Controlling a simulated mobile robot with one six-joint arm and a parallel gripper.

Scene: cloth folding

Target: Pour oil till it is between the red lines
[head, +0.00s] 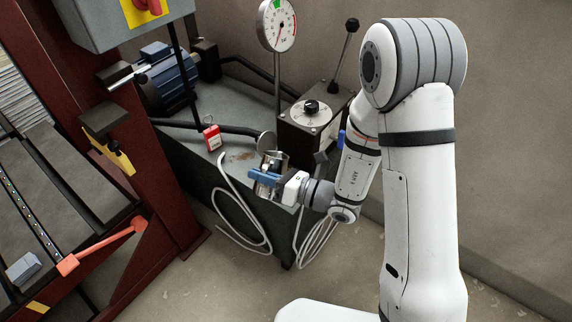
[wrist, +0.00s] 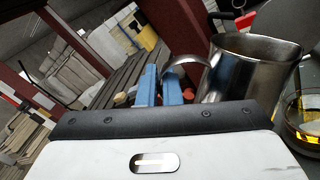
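A shiny metal jug (wrist: 245,72) stands out at the right of the wrist view, with its open rim showing and its curved handle reaching left to my blue fingers. In the head view, the jug (head: 275,157) is small and partly hidden behind the fingers. My gripper (head: 265,178) is at the front edge of the machine's tank top. Its fingers (wrist: 159,88) appear closed around the jug's handle. A glass vessel (wrist: 306,128) with yellow liquid is cut off at the right of the wrist view, beside the jug. I cannot make out red lines on it or the jug's contents.
A dial gauge (head: 277,25) stands on a post behind. A grey box with a black knob (head: 311,107) and a lever are to the right. A red padlock-like tag (head: 212,137) and a round disc (head: 267,141) are near the gripper. White hoses (head: 243,222) hang in front.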

